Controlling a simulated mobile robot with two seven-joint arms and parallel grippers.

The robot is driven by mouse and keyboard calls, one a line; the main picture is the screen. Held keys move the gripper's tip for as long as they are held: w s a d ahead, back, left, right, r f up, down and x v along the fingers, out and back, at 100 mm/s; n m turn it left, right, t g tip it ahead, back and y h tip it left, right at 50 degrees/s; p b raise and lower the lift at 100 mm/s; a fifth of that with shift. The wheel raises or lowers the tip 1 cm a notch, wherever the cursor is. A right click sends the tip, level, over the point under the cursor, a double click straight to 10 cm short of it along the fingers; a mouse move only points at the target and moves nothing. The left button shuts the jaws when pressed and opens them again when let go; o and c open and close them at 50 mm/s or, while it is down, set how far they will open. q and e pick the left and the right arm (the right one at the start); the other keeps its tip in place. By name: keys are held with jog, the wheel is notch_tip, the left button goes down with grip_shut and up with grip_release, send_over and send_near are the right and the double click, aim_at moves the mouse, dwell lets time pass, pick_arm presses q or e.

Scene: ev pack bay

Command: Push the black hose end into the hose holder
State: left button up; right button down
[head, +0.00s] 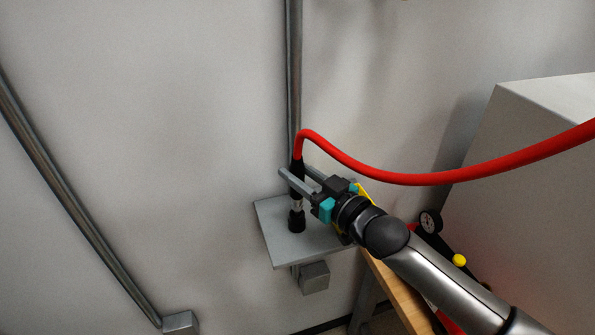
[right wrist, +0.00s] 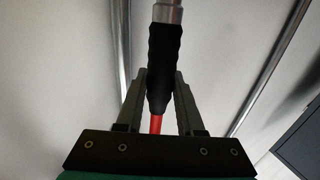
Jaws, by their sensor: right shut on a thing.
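The black hose end (head: 296,186) hangs upright below the red hose (head: 390,178), its pale metal tip pointing down. My right gripper (head: 296,171) is shut on the black hose end, one finger on each side. The black hose holder (head: 296,221) stands on a small grey shelf (head: 277,243), directly under the tip. The tip meets or nearly meets the holder's top; I cannot tell whether it is inside. In the right wrist view the black hose end (right wrist: 164,60) lies between the fingers, metal tip upward in the picture; the holder is not clear there. My left gripper is not in view.
A metal pipe (head: 294,70) runs down the wall behind the hose. A large grey box (head: 535,150) stands at the right. A wooden bench (head: 398,295) with a gauge (head: 430,222) lies below my right arm.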

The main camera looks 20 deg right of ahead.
jog(key=shift+f+b, duration=0.45)
jog(key=shift+f, duration=0.2)
jog(key=shift+r+p, duration=0.15)
jog(key=shift+p, duration=0.2)
dwell(0.6)
grip_release()
dwell(0.7)
jog(key=p+v, duration=0.5)
jog(key=v, duration=0.6)
dwell(0.8)
